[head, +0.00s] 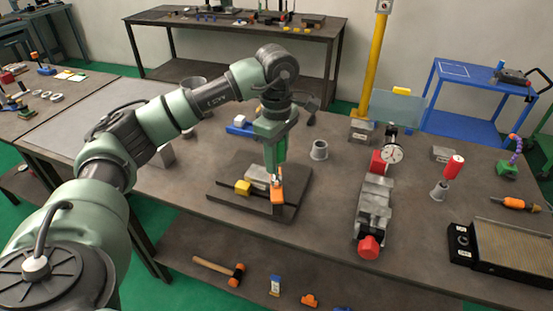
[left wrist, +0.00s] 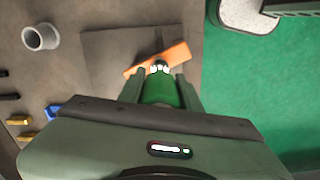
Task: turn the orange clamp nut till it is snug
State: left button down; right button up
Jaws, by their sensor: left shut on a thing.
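The orange clamp nut (head: 278,195) sits on a dark stepped base plate (head: 225,197) on the workbench. In the left wrist view it shows as a slanted orange bar (left wrist: 178,53) at the fingertips. The same gripper shows in the left wrist view (left wrist: 160,70), where the fingers and a green part hide some of the nut. A grey block (head: 257,173) lies beside the nut, partly hidden by the gripper. My right gripper is not in view.
A yellow block (head: 243,187) is at the plate's left side. A grey cup (head: 319,150) stands behind right. A vise (head: 373,210) with a red knob (head: 369,246) is further right. A dial gauge (head: 392,153) stands near it. Bench room is clear between plate and vise.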

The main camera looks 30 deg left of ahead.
pick_arm(q)
jog(key=shift+m, duration=0.3)
jog(key=shift+m+b, duration=0.35)
jog(key=shift+m, duration=1.35)
jog(key=m, duration=0.2)
jog(key=shift+m+b, duration=0.3)
jog(key=shift+m, duration=0.5)
jog(key=m, duration=0.2)
jog(key=shift+m+b, duration=0.3)
jog(key=shift+m, duration=0.4)
